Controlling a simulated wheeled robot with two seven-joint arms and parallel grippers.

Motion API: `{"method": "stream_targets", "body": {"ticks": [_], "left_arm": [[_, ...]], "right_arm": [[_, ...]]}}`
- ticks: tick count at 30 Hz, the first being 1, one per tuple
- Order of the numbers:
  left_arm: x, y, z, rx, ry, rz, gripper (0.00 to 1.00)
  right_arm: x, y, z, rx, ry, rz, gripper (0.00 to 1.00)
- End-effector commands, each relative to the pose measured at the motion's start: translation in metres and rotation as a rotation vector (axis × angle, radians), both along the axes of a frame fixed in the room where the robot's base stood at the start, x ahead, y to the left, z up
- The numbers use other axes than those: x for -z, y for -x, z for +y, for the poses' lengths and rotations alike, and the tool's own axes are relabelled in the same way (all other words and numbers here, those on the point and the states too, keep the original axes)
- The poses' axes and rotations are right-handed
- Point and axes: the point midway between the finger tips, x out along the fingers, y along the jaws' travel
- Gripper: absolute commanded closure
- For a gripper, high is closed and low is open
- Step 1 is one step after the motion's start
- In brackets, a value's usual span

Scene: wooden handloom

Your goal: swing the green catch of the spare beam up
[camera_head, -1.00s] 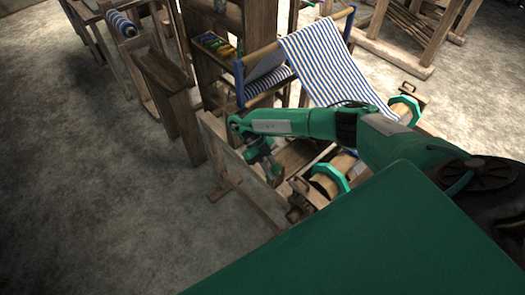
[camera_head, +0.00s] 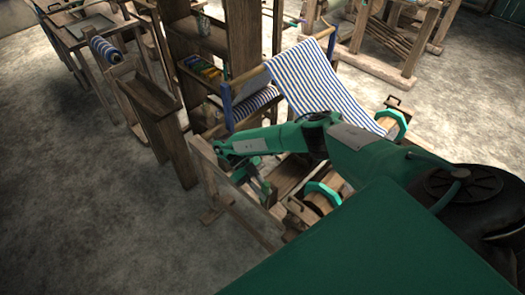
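The spare beam (camera_head: 333,183) is a wooden roller with turquoise eight-sided end discs; its near disc (camera_head: 322,196) and far disc (camera_head: 393,122) both show. My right arm crosses over the beam's middle and hides part of it. My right gripper (camera_head: 267,190) points down to the left of the near disc, beside a wooden frame, apart from the disc. Its fingers are small and dark, so I cannot tell whether they are open. I cannot make out the green catch for sure; it may be hidden by the arm or gripper. My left gripper is out of view.
A blue-and-white striped cloth (camera_head: 318,80) hangs over a rod behind the arm. A wooden panel (camera_head: 222,190) stands just left of the gripper. A brown handle (camera_head: 301,187) sits by the beam's near end. The floor (camera_head: 90,200) at left is clear.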

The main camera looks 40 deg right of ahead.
Motion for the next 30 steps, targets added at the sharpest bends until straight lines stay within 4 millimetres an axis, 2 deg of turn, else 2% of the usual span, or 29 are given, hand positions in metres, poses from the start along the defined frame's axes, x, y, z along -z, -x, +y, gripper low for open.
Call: {"method": "stream_targets", "body": {"ticks": [1, 3, 11, 16, 20, 30], "left_arm": [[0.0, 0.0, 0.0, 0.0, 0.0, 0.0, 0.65], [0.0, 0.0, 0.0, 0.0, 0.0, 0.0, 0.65], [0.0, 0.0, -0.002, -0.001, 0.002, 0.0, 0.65], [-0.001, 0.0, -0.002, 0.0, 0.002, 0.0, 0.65], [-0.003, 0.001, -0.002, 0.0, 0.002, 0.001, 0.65], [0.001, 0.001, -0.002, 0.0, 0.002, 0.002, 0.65]], "right_arm": [[0.001, 0.0, 0.0, 0.0, 0.0, 0.001, 0.76], [0.0, 0.0, 0.0, 0.0, 0.0, 0.001, 0.62], [0.0, 0.0, 0.0, 0.0, 0.0, 0.0, 0.62], [-0.009, -0.001, 0.0, 0.0, -0.001, -0.002, 0.62], [-0.028, -0.001, -0.001, -0.002, 0.0, -0.003, 0.62], [-0.095, -0.001, -0.001, -0.002, 0.0, -0.003, 0.62]]}}
